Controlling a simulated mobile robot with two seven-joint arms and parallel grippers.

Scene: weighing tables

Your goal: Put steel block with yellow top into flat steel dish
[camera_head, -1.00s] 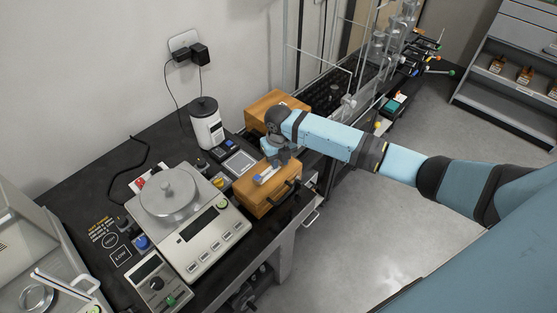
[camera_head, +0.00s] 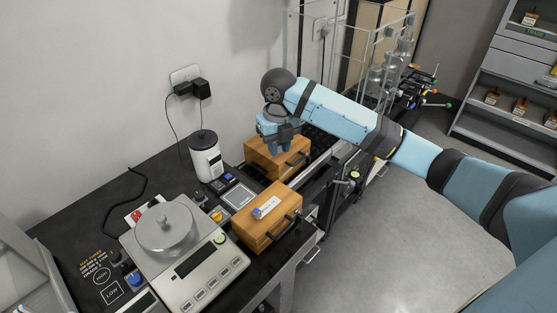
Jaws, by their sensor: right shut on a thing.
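My right gripper (camera_head: 284,143) is over the front of the rear wooden box (camera_head: 262,160). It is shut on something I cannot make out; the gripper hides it. A small yellow-topped piece (camera_head: 216,215) stands beside the scale, apart from my gripper; it may be the steel block, but it is too small to be sure. A round steel dish-like pan (camera_head: 150,241) sits on the scale, with a knobbed steel piece (camera_head: 164,223) on it. I cannot tell whether it is the flat dish. My left gripper is not in view.
The scale (camera_head: 203,265) fills the table's front. A front wooden box (camera_head: 262,235) with a dark handle bears a white-and-blue item (camera_head: 266,208). A white jar (camera_head: 206,160) stands near the wall. Clear panels (camera_head: 350,60) rise behind my right arm.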

